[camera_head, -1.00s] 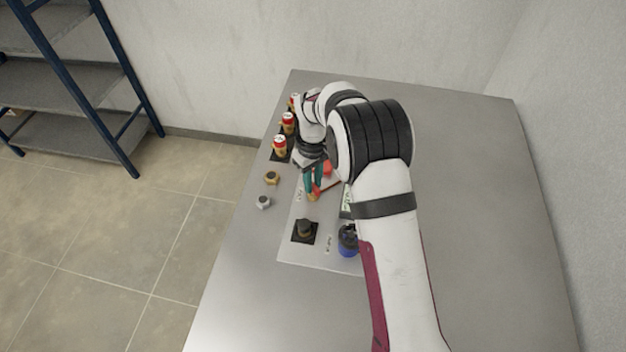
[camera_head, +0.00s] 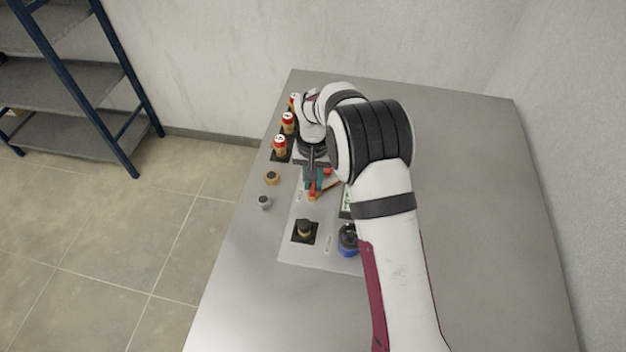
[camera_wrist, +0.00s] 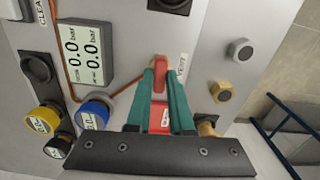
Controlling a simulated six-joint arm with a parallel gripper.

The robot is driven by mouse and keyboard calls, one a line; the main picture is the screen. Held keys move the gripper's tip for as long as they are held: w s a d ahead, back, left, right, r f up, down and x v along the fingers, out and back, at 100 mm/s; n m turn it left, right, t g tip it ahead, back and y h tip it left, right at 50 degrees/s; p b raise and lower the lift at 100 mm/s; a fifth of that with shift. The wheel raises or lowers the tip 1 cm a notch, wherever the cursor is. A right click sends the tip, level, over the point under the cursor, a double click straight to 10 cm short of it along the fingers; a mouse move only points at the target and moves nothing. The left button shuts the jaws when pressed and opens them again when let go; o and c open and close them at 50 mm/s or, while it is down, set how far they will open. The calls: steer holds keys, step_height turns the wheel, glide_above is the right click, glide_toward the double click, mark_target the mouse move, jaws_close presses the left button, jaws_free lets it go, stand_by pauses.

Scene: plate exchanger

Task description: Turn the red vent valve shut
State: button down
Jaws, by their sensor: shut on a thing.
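The red vent valve (camera_wrist: 160,72) shows in the wrist view between the teal fingertips of my gripper (camera_wrist: 162,92), beside a "VENT" label on the grey panel. My gripper is shut on the red handle, one finger on each side. More red, with a small white label, shows nearer the palm between the fingers. In the head view my gripper (camera_head: 315,184) is low over the panel, with red of the valve (camera_head: 327,172) beside its fingers. The fingers and arm hide much of the valve, and its exact angle is hard to tell.
A gold nut (camera_wrist: 221,91) and a grey nut (camera_wrist: 240,49) stand near the gripper. A pressure display (camera_wrist: 85,52), a blue-ringed gauge (camera_wrist: 93,114) and a yellow-ringed gauge (camera_wrist: 42,119) are on the other side.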

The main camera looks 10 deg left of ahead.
mark_target(313, 185)
steer(key=shift+m, duration=0.4)
steer(key=c, duration=0.8)
jaws_free()
step_height(313, 185, up, 16)
steer(key=shift+f, duration=0.1)
